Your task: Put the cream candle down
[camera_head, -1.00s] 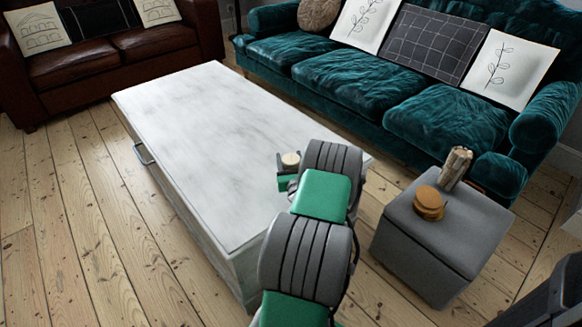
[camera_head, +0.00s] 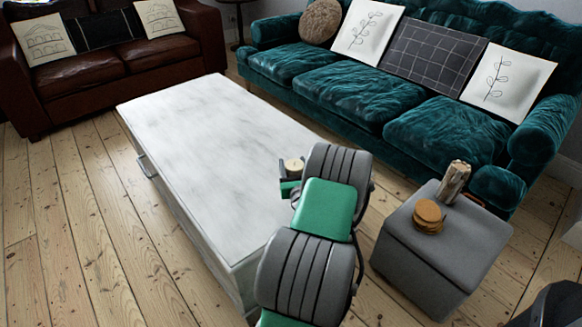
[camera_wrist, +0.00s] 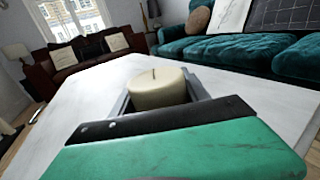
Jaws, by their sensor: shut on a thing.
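The cream candle (camera_wrist: 157,88) is a short, wide cylinder with a dark wick, upright between the fingers of my gripper (camera_wrist: 162,100) in the wrist view. In the head view the candle (camera_head: 293,165) shows small at the end of my arm, with my gripper (camera_head: 289,171) shut on it. Both appear over the right part of the white marble-look table (camera_head: 210,130). I cannot tell whether the candle's base touches the tabletop, as the gripper hides it.
The tabletop is otherwise bare. A grey ottoman (camera_head: 440,260) to the right holds round tan discs (camera_head: 428,215) and a wood-like cylinder (camera_head: 454,181). A teal sofa (camera_head: 360,85) stands behind, a brown leather sofa (camera_head: 85,72) at the back left. Floorboards (camera_head: 60,240) are open at the left.

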